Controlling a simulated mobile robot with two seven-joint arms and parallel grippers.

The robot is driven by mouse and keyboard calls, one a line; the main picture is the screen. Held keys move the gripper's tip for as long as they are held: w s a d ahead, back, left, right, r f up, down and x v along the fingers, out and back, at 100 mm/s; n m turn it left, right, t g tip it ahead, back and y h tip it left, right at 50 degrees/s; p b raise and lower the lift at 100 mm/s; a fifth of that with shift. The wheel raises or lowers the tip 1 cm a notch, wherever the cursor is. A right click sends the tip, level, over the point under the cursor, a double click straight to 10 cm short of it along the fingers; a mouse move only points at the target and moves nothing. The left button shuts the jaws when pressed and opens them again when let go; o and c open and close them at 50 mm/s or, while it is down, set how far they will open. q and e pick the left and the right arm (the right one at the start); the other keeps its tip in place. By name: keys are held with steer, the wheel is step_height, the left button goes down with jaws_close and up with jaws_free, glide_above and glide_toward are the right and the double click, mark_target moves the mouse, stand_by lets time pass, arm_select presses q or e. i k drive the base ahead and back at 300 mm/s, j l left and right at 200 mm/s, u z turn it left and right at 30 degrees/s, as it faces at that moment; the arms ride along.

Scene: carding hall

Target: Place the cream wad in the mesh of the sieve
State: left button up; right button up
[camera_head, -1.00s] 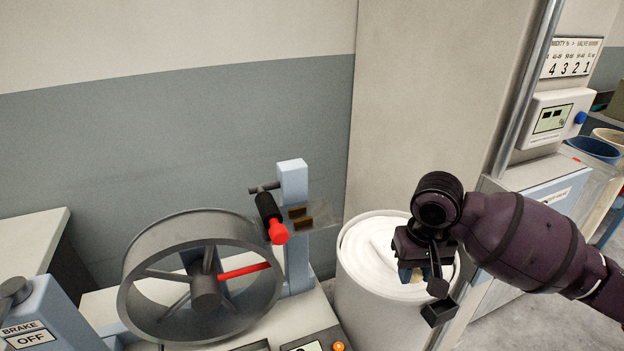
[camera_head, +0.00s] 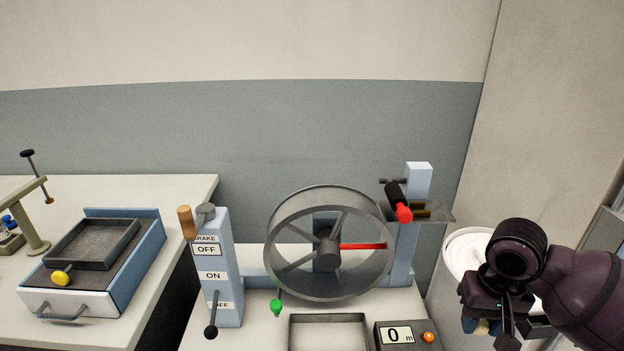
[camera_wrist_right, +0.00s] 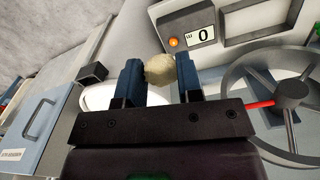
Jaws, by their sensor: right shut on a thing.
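The cream wad (camera_wrist_right: 160,70) is a small pale ball between the blue fingers of my right gripper (camera_wrist_right: 160,82) in the right wrist view. In the head view that gripper (camera_head: 482,326) is at the lower right, in front of the white can, shut on the wad, which is mostly hidden there. The sieve (camera_head: 134,233) is a dark square frame around a grey mesh (camera_head: 92,245), with a yellow knob, at the left of the head view. It rests on a blue and white box, far to the left of my right gripper. My left gripper is not in view.
Between gripper and sieve stand a large grey spoked wheel (camera_head: 277,225) and a blue brake post (camera_head: 218,255) with a wooden-handled lever. A red-tipped black handle (camera_head: 403,212) juts out beside the wheel. A shallow tray (camera_head: 292,335) and a counter (camera_head: 397,335) lie in front. A white can (camera_head: 455,250) stands at right.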

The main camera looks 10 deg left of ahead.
mark_target(96, 244)
steer(key=k+j+u, duration=0.15)
steer(key=j, duration=0.15)
steer(key=k+j+u, duration=0.1)
steer(key=j, duration=0.25)
steer(key=j+u, duration=0.25)
steer(key=j, duration=0.45)
